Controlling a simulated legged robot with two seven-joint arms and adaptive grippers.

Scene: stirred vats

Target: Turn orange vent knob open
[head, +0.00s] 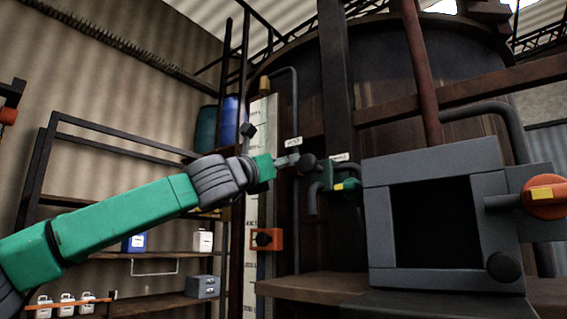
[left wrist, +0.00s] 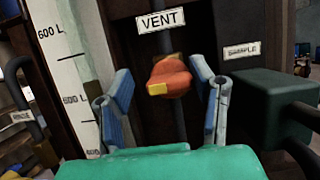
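The orange vent knob (left wrist: 172,80) shows in the left wrist view under a white VENT label (left wrist: 161,21). A yellow mark is on its lower left end. My left gripper (left wrist: 161,76) is open, with one blue-padded finger on each side of the knob. Gaps show between the knob and both fingers, wider on the left. In the head view my left gripper (head: 288,161) reaches to just below the small VENT label (head: 293,142). I cannot make out the orange of the vent knob there. My right gripper is not in view.
A green sample valve (head: 342,186) sits close right of the gripper. A grey open-fronted box (head: 440,160) and another orange knob (head: 545,203) stand at right.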

